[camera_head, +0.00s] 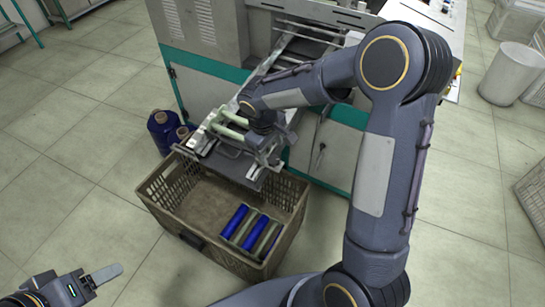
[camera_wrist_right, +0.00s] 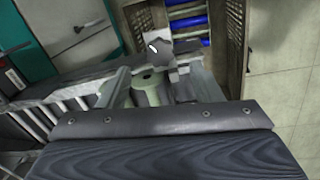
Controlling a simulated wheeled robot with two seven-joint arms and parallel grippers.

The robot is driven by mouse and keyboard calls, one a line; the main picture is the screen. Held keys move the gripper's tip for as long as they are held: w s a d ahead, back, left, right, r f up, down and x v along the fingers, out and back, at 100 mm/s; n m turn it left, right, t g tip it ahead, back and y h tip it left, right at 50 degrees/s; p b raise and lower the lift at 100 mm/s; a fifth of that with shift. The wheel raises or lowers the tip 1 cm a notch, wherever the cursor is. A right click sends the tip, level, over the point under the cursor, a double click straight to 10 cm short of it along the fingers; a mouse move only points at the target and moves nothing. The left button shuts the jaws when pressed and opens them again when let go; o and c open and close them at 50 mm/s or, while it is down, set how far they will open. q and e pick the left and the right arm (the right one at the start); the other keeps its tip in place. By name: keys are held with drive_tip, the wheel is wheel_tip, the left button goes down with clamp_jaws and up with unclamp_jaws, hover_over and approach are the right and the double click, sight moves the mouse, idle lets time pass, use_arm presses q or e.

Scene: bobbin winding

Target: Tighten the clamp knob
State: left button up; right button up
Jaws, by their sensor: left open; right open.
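The clamp knob (camera_wrist_right: 157,48), a dark lobed knob on a grey bracket, shows in the right wrist view just beyond my right gripper (camera_wrist_right: 150,84). In the head view I cannot make the knob out; my right gripper (camera_head: 264,140) is over the end of the winding machine and partly covers the clamp. That gripper is open; whether it touches the knob I cannot tell. Pale green bobbins (camera_head: 228,132) sit at the machine's end, and one shows in the right wrist view (camera_wrist_right: 150,86). My left gripper (camera_head: 97,276) is open and empty at the lower left, far from the machine.
A brown crate (camera_head: 158,202) with blue and green bobbins (camera_head: 248,231) stands on the floor below the machine's end. Dark blue spools (camera_head: 163,128) stand left of the machine (camera_head: 205,85). White bins (camera_head: 507,75) stand at the right.

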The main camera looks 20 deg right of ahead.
sight(273, 159)
drive_tip(key=f, duration=0.3)
drive_tip(key=d+f, duration=0.1)
drive_tip(key=f, duration=0.1)
drive_tip(key=shift+w+f, duration=0.2)
drive_tip(key=shift+w, duration=0.05)
drive_tip(key=c, duration=1)
